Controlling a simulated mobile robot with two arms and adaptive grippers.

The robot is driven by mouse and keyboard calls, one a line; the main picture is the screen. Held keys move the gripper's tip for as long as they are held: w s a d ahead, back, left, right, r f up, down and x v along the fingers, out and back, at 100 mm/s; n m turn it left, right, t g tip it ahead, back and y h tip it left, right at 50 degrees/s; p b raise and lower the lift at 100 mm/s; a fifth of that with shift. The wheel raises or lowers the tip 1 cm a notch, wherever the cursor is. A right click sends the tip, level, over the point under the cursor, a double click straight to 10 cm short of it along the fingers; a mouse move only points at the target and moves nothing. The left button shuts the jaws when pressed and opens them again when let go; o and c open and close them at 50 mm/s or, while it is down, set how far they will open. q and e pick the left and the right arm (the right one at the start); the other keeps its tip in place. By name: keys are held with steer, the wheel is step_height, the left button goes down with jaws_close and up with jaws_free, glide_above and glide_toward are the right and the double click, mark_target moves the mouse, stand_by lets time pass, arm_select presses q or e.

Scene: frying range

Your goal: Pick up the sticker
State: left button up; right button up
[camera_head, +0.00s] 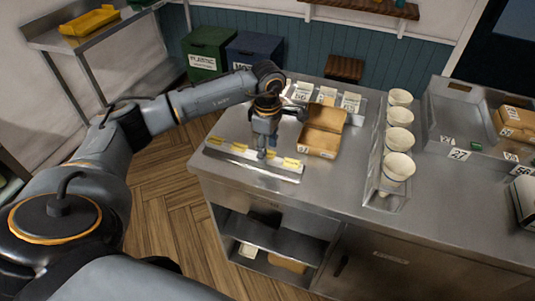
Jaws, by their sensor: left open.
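Small yellow stickers (291,163) lie in a row along a pale metal strip (225,153) at the counter's front left edge. I cannot tell which of them is the task's sticker. My left gripper (266,154) points down over the middle of the strip, with its open fingers close to the stickers. It hides part of the row, and I cannot tell whether the fingertips touch it. My right gripper is out of view.
An open cardboard box (318,145) stands just right of my left gripper, with white labelled cards (350,102) behind it. A rack of stacked cups (398,141) and a grey tray (436,125) stand further right. Bare steel counter lies in front of the box.

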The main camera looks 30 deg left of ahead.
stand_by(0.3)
arm_select(q)
steer(key=c, duration=0.8)
steer(key=shift+r+p, duration=0.3)
steer(key=shift+p, duration=0.15)
steer(key=shift+w+r, duration=0.1)
steer(key=shift+r, duration=0.15)
steer(key=s+d+r+b, duration=0.3)
steer(key=d+r+b, duration=0.3)
steer(key=d+r, duration=0.6)
steer(key=shift+s+d+r, duration=0.2)
steer(key=shift+s+d, duration=0.05)
steer(key=shift+d, duration=0.55)
